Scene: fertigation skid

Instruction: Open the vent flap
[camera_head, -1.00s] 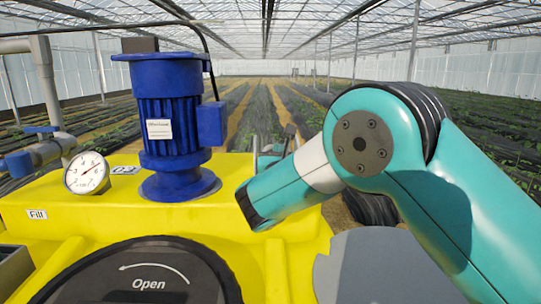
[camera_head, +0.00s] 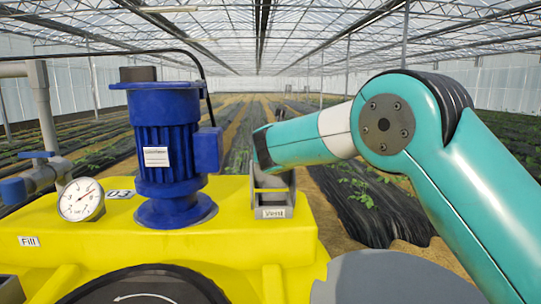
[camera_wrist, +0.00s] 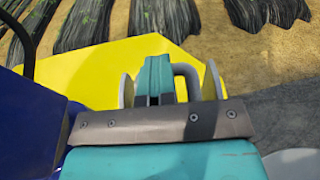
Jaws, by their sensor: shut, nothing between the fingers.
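The vent (camera_head: 272,198) is a grey bracket-like housing with a "Vent" label on the right part of the yellow tank. My arm's end covers its upper part in the head view. In the wrist view, two upright grey side plates (camera_wrist: 212,82) and a grey looped handle (camera_wrist: 188,72) show. My gripper (camera_wrist: 154,72) has its teal fingers shut and empty, between the plates and just left of the handle. Whether the fingers touch the handle cannot be told. The flap itself is mostly hidden, so its position is unclear.
The yellow tank (camera_head: 90,240) carries a blue motor (camera_head: 168,150) left of the vent and a pressure gauge (camera_head: 81,200) further left. A round black lid (camera_head: 145,288) lies in front. Blue-handled piping (camera_head: 40,170) stands at far left. Space beyond the tank is open.

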